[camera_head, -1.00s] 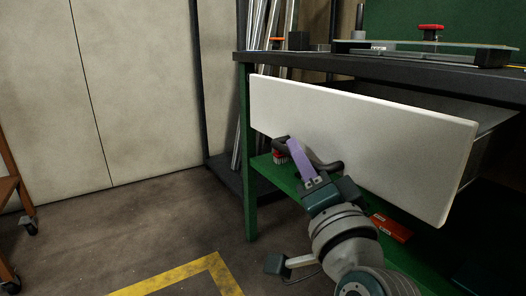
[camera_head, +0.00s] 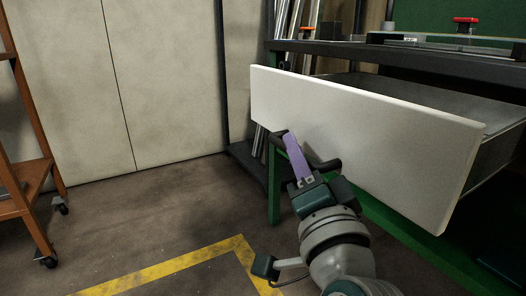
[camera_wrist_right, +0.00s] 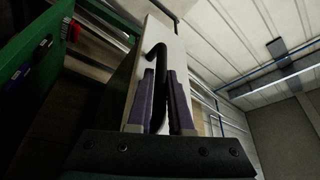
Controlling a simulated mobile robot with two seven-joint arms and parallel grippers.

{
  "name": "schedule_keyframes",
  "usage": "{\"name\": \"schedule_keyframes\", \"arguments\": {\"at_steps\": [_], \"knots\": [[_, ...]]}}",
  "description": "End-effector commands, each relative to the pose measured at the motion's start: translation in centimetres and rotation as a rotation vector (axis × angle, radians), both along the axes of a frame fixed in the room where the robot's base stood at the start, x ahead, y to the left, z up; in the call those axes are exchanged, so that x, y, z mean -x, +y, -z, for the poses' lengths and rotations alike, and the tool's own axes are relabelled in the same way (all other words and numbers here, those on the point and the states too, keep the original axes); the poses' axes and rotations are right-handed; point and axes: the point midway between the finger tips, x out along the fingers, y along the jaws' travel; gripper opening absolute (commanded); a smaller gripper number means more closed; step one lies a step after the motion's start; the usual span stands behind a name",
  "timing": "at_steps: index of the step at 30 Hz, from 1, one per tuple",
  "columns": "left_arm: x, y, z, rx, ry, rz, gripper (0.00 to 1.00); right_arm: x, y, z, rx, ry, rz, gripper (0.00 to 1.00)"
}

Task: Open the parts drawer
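The parts drawer (camera_head: 365,135) has a wide white front and stands well out from under the dark bench, with its grey inside showing behind the front. A black bar handle (camera_head: 325,165) is on the lower part of the front. My right gripper (camera_head: 291,142) is at this handle, its purple fingers against it. In the right wrist view the black handle (camera_wrist_right: 157,58) runs down between the two fingers of the right gripper (camera_wrist_right: 163,78), which look closed around it. The fingers partly hide the handle. My left gripper is in neither view.
The dark bench top (camera_head: 420,52) lies above the drawer, with a red button (camera_head: 465,20) on a unit there. An orange wheeled rack (camera_head: 30,175) stands at the left. The floor between rack and bench, with yellow tape (camera_head: 185,265), is clear.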

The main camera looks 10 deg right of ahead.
Motion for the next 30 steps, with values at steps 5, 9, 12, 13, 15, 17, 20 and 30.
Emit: {"name": "schedule_keyframes", "arguments": {"at_steps": [5,9,12,13,15,17,20,30], "knots": [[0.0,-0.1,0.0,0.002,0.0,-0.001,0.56,0.0,0.0,0.0,0.0,0.0,0.0,0.3],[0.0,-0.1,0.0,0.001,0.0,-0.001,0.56,0.0,0.0,0.0,0.0,0.0,0.0,0.3],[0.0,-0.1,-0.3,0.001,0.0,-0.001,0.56,0.5,0.0,0.0,0.001,0.002,0.0,0.3],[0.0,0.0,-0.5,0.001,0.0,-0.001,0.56,0.8,-0.1,0.1,0.001,0.004,0.0,0.3],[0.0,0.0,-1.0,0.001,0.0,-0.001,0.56,1.9,-0.1,0.2,0.001,0.004,0.001,0.3],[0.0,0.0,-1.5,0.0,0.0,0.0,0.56,3.1,0.0,0.5,0.001,0.006,-0.001,0.3],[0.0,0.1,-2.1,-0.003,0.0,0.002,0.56,5.2,-0.1,0.9,0.001,0.005,-0.001,0.3],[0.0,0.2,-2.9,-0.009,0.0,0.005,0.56,9.5,-0.1,2.0,0.0,0.001,0.0,0.3]]}}
